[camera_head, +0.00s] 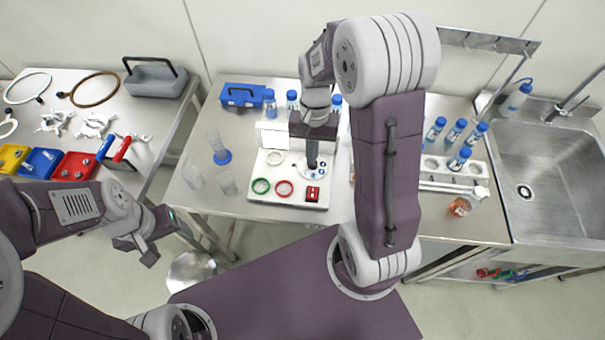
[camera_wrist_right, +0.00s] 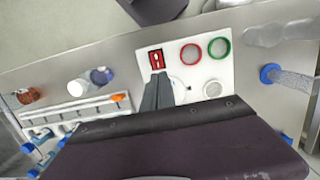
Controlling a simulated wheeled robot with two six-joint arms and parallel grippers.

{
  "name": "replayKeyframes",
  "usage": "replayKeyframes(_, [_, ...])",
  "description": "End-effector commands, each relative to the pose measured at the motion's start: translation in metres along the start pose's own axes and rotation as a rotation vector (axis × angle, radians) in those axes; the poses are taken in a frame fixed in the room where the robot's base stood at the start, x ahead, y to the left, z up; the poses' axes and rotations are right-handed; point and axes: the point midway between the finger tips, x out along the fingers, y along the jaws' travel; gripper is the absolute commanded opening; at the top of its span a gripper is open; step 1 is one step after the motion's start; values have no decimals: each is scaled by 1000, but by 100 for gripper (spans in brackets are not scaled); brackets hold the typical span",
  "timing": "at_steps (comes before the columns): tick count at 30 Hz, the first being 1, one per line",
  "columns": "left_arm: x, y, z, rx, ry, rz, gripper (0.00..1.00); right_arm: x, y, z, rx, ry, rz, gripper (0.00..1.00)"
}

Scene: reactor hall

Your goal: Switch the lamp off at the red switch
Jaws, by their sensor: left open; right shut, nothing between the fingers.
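The red switch (camera_head: 312,194) sits at the front right of a white panel (camera_head: 301,203) on the steel bench. It also shows in the right wrist view (camera_wrist_right: 156,59). A red ring and a green ring are beside it. My right gripper (camera_head: 312,165) is shut and empty, pointing down over the panel just behind the switch. In the right wrist view its shut fingers (camera_wrist_right: 158,80) end close to the switch; I cannot tell whether they touch it. My left gripper (camera_head: 162,228) is open, low in front of the bench, away from the panel. No lamp is clearly identifiable.
Clear glassware (camera_head: 220,150) stands left of the panel. A blue box (camera_head: 242,95) and blue-capped bottles stand behind it. A white rack (camera_head: 455,170) with bottles and an amber beaker (camera_head: 461,206) are to the right, before a sink (camera_head: 555,165).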

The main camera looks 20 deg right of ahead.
Motion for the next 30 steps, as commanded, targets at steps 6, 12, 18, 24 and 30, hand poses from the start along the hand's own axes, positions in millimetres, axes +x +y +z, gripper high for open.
replayKeyframes(6, [0, 0, 0, 0, 0, 0, 70, 0, 1, 0, 2, 0, 0, 0])
replayKeyframes(12, [-1, 0, 0, 0, 0, 0, 70, 5, 1, 0, 1, -2, 1, 0])
replayKeyframes(18, [-3, 0, 0, 0, 0, 0, 70, 41, 2, 2, 1, -7, 3, 0])
replayKeyframes(24, [-5, 0, 0, 0, 0, 0, 70, 85, 1, 2, 1, -5, 2, 0])
replayKeyframes(30, [-9, 0, -1, 0, 0, 0, 70, 120, 1, 2, 0, -4, 2, 0])
